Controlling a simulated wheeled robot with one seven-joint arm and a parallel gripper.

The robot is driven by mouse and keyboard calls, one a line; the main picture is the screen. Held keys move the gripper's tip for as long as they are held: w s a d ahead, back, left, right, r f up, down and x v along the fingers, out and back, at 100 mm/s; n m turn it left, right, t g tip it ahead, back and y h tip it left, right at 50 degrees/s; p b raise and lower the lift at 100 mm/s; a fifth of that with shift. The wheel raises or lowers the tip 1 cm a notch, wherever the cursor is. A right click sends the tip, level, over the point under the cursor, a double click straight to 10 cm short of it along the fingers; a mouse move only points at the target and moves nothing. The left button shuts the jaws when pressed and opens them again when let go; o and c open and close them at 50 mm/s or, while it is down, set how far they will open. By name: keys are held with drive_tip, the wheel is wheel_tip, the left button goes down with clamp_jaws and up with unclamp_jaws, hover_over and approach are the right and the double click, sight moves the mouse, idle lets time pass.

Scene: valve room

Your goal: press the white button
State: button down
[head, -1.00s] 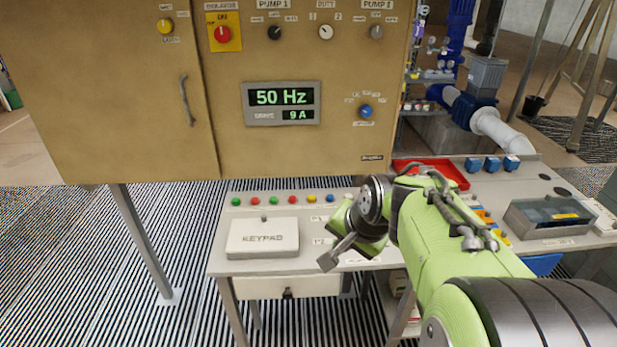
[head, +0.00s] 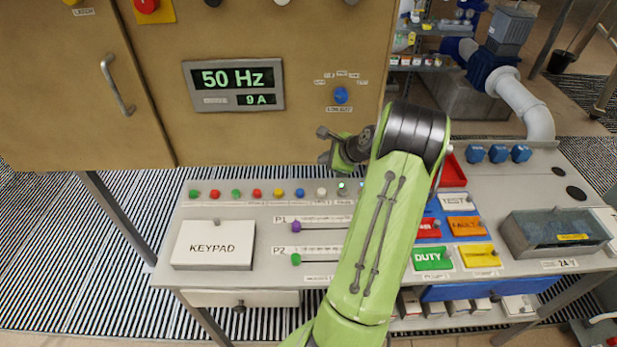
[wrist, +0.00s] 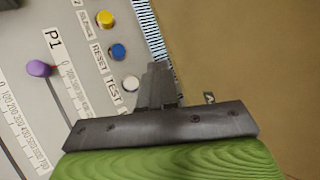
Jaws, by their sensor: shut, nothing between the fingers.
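The white button (head: 321,192) is in the row of small round buttons along the back of the console, just right of the blue button (head: 299,192). In the wrist view, the white button (wrist: 131,83) lies just left of my fingers, beside a TEST label. My gripper (wrist: 158,78) is shut and empty in the wrist view, its fingertips beside the button in the picture. In the head view, my gripper (head: 323,158) appears above and behind the button row, apart from the white button. Its exact height over the panel is hard to tell.
A yellow button (wrist: 105,19) and the blue button (wrist: 118,51) are close neighbours in the wrist view. A purple slider knob (head: 296,226) sits in front of the row. The brown cabinet (head: 260,130) stands close behind. A keypad box (head: 213,244) lies left.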

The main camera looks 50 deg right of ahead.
sight(323, 193)
drive_tip(key=f+b, duration=0.7)
drive_tip(key=f, duration=0.1)
drive_tip(key=shift+s+a+f, duration=0.15)
drive_tip(key=shift+a, duration=0.15)
drive_tip(key=shift+f, duration=0.15)
idle(1.8)
drive_tip(key=shift+f, duration=0.4)
drive_tip(key=shift+f+b, duration=0.5)
idle(0.5)
drive_tip(key=shift+r+p, duration=0.9)
drive_tip(key=shift+r, duration=0.05)
